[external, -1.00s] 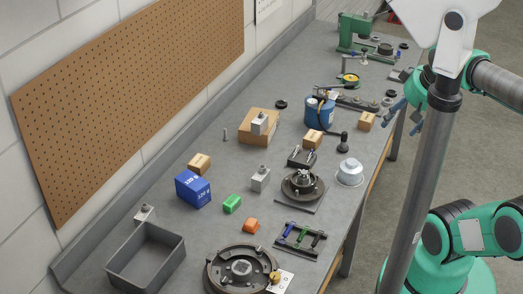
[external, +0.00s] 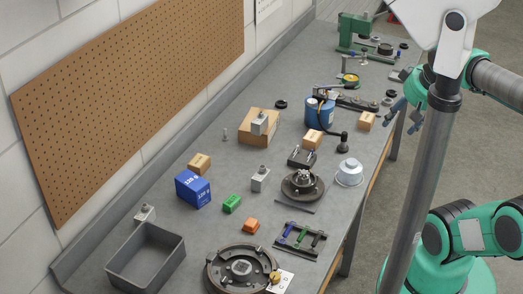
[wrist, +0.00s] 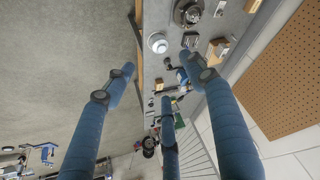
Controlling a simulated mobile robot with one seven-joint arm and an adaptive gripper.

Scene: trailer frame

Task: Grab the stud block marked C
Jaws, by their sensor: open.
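Three grey blocks with a stud on top show in the external view. One stud block (external: 259,123) sits on a cardboard box, one (external: 260,180) stands mid-bench, and one (external: 145,214) stands behind the grey bin. No letter is legible on any of them, so I cannot tell which is C. My gripper (external: 405,112) is open and empty off the bench's right edge, well away from the blocks. The wrist view shows its blue fingers (wrist: 165,88) spread apart, with bench and floor beyond.
A grey bin (external: 118,262), blue box (external: 192,189), green block (external: 232,203) and orange block (external: 252,225) surround the nearer blocks. A cardboard box (external: 250,137), blue canister (external: 319,112) and round fixture (external: 303,186) stand around mid-bench. A pegboard wall (external: 130,100) backs the bench.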

